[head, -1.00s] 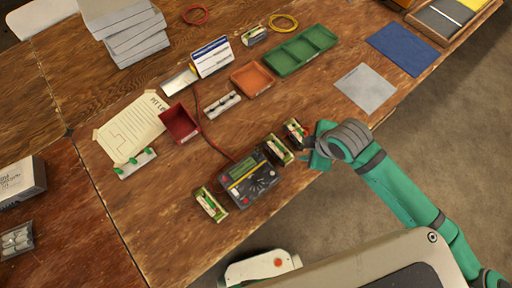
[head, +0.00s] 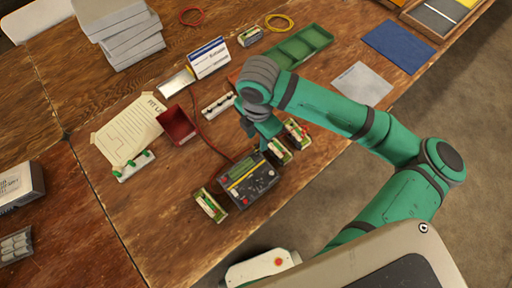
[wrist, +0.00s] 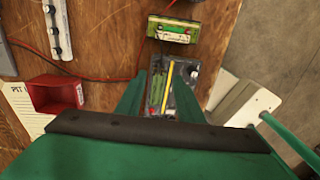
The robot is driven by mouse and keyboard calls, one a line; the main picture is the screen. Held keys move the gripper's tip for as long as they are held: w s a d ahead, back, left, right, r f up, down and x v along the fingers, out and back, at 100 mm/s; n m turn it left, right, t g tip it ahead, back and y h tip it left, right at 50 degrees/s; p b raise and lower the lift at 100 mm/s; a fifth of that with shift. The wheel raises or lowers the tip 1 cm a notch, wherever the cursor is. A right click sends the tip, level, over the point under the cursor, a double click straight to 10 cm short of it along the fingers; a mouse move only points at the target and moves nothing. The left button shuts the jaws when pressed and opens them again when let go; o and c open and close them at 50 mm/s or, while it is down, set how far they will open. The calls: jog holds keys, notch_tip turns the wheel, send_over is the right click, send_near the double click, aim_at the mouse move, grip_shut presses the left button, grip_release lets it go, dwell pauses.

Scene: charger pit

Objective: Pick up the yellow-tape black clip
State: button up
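A dark charger-like unit (head: 262,188) with a green screen lies near the table's front edge. It also shows between my fingers in the wrist view (wrist: 186,103). A yellow strip (wrist: 167,88) runs across its face there; I cannot tell whether this is the tape of the black clip or part of the unit. No separate yellow-taped black clip can be made out. My gripper (wrist: 158,84) is open, with its two green fingers apart and nothing visibly held. In the head view my gripper (head: 264,130) hangs above the table just behind the unit; the hand hides what is behind it.
Green-and-cream packs stand beside the unit, one at left (head: 210,205), two at right (head: 279,151) (head: 297,131). A red open box (head: 178,126) and red cable lie behind. A green tray (head: 305,45) is farther back. Bare wood is at front left.

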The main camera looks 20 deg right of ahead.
aim_at(256, 147)
jog(key=shift+a+f, duration=0.15)
jog(key=shift+f, duration=3.4)
grip_shut()
